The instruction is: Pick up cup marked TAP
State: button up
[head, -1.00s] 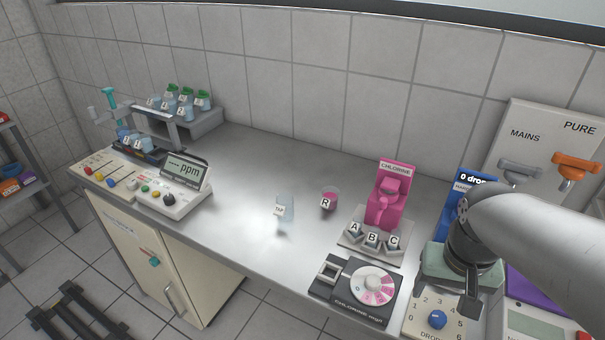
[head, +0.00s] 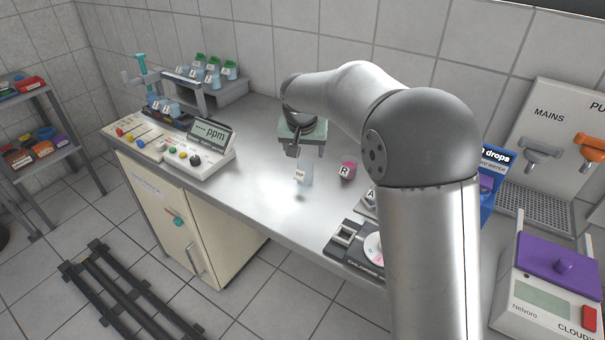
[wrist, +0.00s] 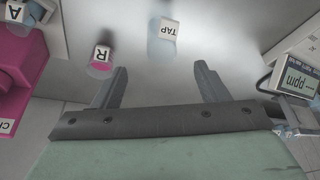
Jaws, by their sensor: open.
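The cup marked TAP (head: 306,174) is a clear, pale cup with a white label, standing upright on the steel bench in the head view. In the wrist view, the TAP cup (wrist: 164,38) shows beyond the fingertips, roughly centred between them. My gripper (head: 294,150) is above the bench, just behind and left of the cup in the head view. Its two dark fingers (wrist: 162,78) are spread apart in the wrist view, with nothing between them.
A cup marked R (head: 347,171) with pink contents stands just right of the TAP cup. The ppm meter (head: 206,140) is to the left. A rack of green-capped cups (head: 222,92) stands behind. A chlorine dial unit (head: 352,243) lies at the front right.

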aim_at(305, 163)
jog(key=x, duration=0.4)
jog(key=shift+w+p+x, duration=0.2)
jog(key=shift+p+x, duration=0.3)
jog(key=shift+x, duration=0.8)
jog(key=shift+w+p+x, duration=0.15)
jog(key=shift+p+x, duration=0.3)
jog(key=shift+x, duration=0.9)
jog(key=shift+a+r, duration=0.1)
jog(key=shift+r, duration=0.1)
jog(key=c, duration=1.1)
jog(key=shift+o, duration=0.3)
